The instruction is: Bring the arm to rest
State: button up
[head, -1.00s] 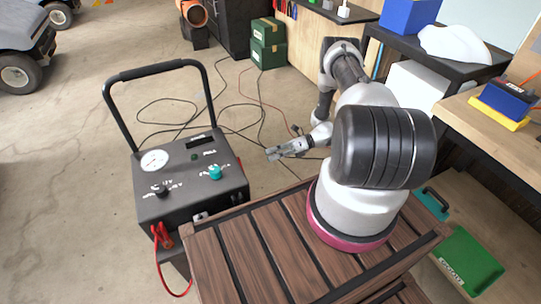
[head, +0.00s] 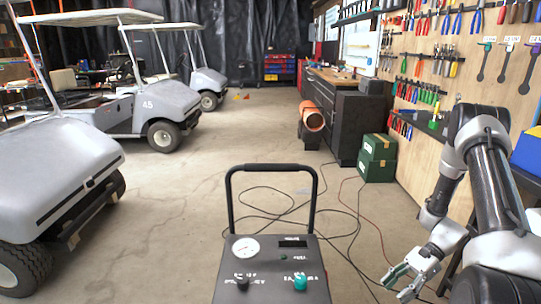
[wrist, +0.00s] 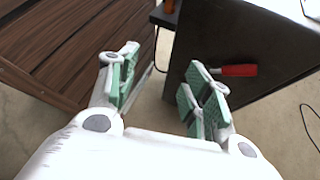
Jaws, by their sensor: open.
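My gripper (head: 398,284) is at the lower right of the head view, at the end of my white and dark arm. In the wrist view my gripper (wrist: 163,88) is open, with its green-padded fingers apart and nothing between them. It is over a gap between brown wooden slats at left and a dark box at right. In the head view the gripper is to the right of the black charger cart and apart from it in the picture.
The black charger cart (head: 272,272) with a gauge and a handle stands at the bottom centre. Cables (head: 335,225) lie on the floor beyond it. Green boxes (head: 377,158) stand farther back. A red-handled piece (wrist: 238,71) shows against the dark box. Golf carts (head: 165,108) stand at left.

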jog(key=s+d+r+n+h, duration=0.15)
jog(key=r+n+h, duration=0.3)
jog(key=r, duration=0.75)
jog(key=s+d+r+n+h, duration=0.1)
jog(key=s+r+n+h, duration=0.3)
jog(key=r, duration=0.7)
jog(key=s+a+r+n+t+h, duration=0.1)
jog(key=s+a+r+n+t, duration=0.1)
jog(key=r, duration=0.7)
jog(key=s+a+r+n+t+h, duration=0.1)
jog(key=s+r+n+t, duration=0.4)
jog(key=r, duration=0.5)
jog(key=shift+s+a+r+t, duration=0.2)
jog(key=shift+a+t, duration=0.45)
jog(key=shift+t, duration=0.45)
